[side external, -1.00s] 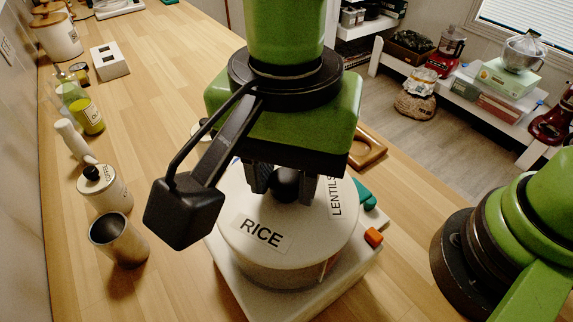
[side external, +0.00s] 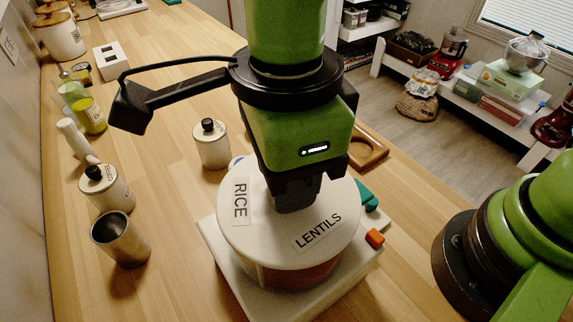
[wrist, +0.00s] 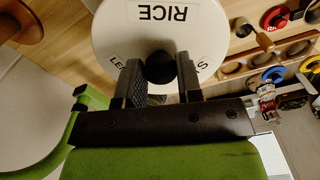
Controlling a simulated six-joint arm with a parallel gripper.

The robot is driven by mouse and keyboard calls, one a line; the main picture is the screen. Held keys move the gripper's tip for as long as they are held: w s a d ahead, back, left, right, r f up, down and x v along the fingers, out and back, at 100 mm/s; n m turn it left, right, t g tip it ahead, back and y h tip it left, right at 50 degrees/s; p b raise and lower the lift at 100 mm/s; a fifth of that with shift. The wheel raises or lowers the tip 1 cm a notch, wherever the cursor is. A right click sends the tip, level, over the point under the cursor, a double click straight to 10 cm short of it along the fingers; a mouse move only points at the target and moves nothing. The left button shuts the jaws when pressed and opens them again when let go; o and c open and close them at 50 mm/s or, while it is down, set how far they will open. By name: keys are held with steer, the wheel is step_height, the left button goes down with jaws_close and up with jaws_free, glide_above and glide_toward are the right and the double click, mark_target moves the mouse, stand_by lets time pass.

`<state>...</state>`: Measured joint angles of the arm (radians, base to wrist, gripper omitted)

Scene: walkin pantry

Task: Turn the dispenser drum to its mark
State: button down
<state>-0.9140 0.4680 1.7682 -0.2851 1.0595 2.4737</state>
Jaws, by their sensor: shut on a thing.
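The dispenser drum (side external: 261,240) is a round white-topped drum with RICE and LENTILS labels, on a pale square base (side external: 226,285). In the side view the RICE label (side external: 240,200) is at the left of the top and the LENTILS label (side external: 318,232) at the front right. My gripper (side external: 292,200) points down at the drum's centre. In the wrist view my gripper (wrist: 160,82) is shut on the dark round knob (wrist: 160,66) in the middle of the drum top (wrist: 115,45). In the side view the knob is hidden. I cannot make out a mark.
An orange block (side external: 375,238) and a teal piece (side external: 367,197) sit at the base's right side. An open metal cup (side external: 120,240) and lidded canisters (side external: 106,190) (side external: 211,145) stand to the left. A wooden tray (side external: 368,150) lies behind right. Counter between them is clear.

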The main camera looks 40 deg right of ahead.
steer(key=m, duration=0.5)
steer(key=shift+w+r+m, duration=0.1)
steer(key=shift+m, duration=0.3)
stand_by(0.4)
steer(key=c, duration=0.8)
jaws_free()
step_height(320, 180, up, 10)
steer(key=shift+f, duration=0.1)
steer(key=shift+d, duration=0.1)
